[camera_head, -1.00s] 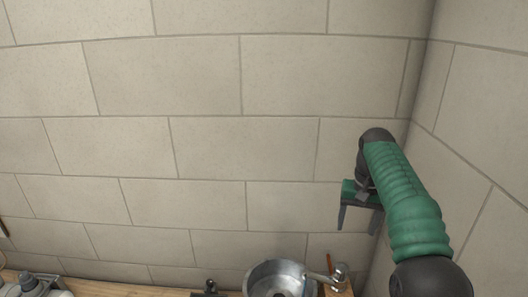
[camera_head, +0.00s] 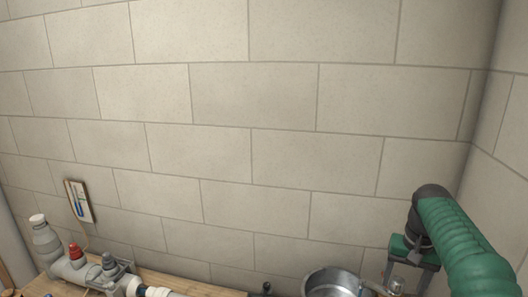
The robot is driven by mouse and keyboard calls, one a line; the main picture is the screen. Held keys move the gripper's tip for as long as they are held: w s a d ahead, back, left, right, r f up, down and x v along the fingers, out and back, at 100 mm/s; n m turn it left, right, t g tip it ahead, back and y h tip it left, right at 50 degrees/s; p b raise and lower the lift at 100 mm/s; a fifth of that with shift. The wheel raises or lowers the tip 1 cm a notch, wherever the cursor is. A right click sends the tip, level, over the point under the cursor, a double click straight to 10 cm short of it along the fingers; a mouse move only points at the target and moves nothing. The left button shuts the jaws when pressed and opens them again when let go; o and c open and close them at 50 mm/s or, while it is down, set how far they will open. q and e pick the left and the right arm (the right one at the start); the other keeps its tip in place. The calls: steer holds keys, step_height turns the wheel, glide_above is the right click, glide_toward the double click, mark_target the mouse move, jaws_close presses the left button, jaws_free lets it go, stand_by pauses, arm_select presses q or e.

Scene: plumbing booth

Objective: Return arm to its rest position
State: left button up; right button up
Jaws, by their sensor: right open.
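My right arm comes in at the lower right, with a green ribbed sleeve and dark joints. My right gripper (camera_head: 408,275) hangs at its end, fingers pointing down, open, with nothing seen between the fingers. It is just right of the metal sink bowl (camera_head: 333,281), in front of the tap in the picture. Its fingertips are near the bottom edge of the view. My left gripper is not in view.
A wooden counter (camera_head: 188,283) runs along the bottom. Grey pipework (camera_head: 68,268) with a red cap (camera_head: 74,250) stands at the lower left. A small framed picture (camera_head: 79,201) hangs on the block wall (camera_head: 260,100). A side wall rises close on the right.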

steer(key=s+a+f+n+t+b, duration=0.1)
steer(key=s+a+f+b, duration=0.25)
steer(key=a+f, duration=0.35)
steer(key=s+a+f+n+b, duration=0.2)
steer(key=s+a+f, duration=0.3)
steer(key=f, duration=0.3)
arm_select(q)
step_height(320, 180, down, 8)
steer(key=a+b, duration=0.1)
steer(key=b, duration=0.1)
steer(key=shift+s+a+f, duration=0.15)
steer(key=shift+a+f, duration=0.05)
arm_select(e)
steer(key=s+a+f+n, duration=0.1)
steer(key=s+a+f, duration=0.3)
steer(key=s+f, duration=0.7)
steer(key=s, duration=0.3)
steer(key=shift+n+t, duration=0.3)
steer(key=shift+n, duration=0.1)
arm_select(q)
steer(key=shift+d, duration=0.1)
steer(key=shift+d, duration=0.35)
arm_select(e)
steer(key=shift+d+f, duration=0.15)
steer(key=shift+d, duration=0.2)
